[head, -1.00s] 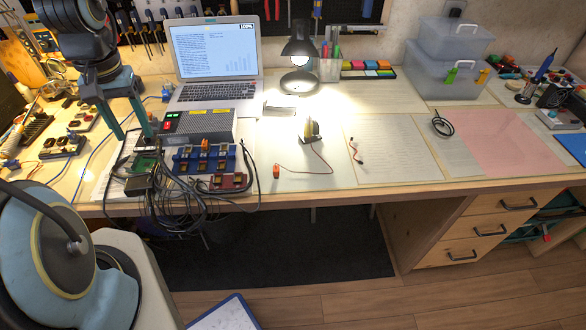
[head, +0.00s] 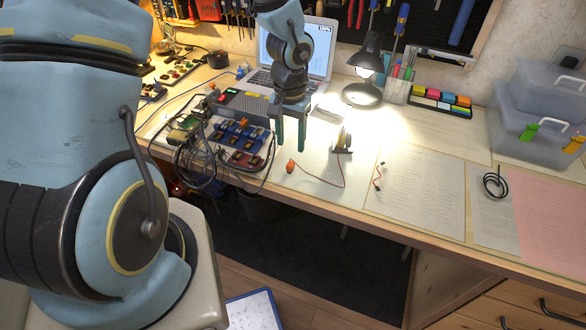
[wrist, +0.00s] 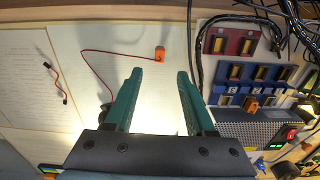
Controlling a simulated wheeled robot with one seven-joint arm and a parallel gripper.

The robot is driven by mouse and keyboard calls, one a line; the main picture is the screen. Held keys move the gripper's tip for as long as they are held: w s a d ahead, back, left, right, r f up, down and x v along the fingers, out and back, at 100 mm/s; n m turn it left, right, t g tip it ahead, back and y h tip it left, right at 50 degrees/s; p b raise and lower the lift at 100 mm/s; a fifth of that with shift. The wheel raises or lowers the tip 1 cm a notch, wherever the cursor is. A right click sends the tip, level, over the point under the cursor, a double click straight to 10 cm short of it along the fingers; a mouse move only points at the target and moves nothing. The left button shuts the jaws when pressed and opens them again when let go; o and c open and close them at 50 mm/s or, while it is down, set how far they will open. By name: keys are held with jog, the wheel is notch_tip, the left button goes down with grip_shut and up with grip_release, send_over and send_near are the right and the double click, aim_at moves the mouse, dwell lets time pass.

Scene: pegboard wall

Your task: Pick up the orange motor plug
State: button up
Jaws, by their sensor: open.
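The orange motor plug (head: 291,166) lies on the light mat near the front of the desk, on the end of a thin red wire that runs right to a small motor (head: 341,142). My gripper (head: 289,149) is open, fingers pointing down, and looks empty. In the head view its fingers are just left of and behind the plug. The gripper also shows in the wrist view (wrist: 160,75). Its height above the desk is hard to judge.
Blue and red boards (head: 240,146) and a tangle of black cables (head: 196,160) stand just left of the plug. A grey box (head: 245,104) is behind. A lit lamp (head: 366,73) stands farther back. Paper sheets (head: 420,190) lie flat to the right.

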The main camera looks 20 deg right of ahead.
aim_at(290, 163)
notch_tip(290, 163, down, 3)
jog(key=shift+r, duration=0.2)
jog(key=f, duration=0.2)
jog(key=f+p, duration=0.1)
jog(key=f, duration=0.1)
jog(key=shift+s+a, duration=0.15)
jog(key=shift+s, duration=0.2)
jog(key=shift+w+f, duration=0.1)
jog(key=shift+f, duration=0.45)
grip_shut()
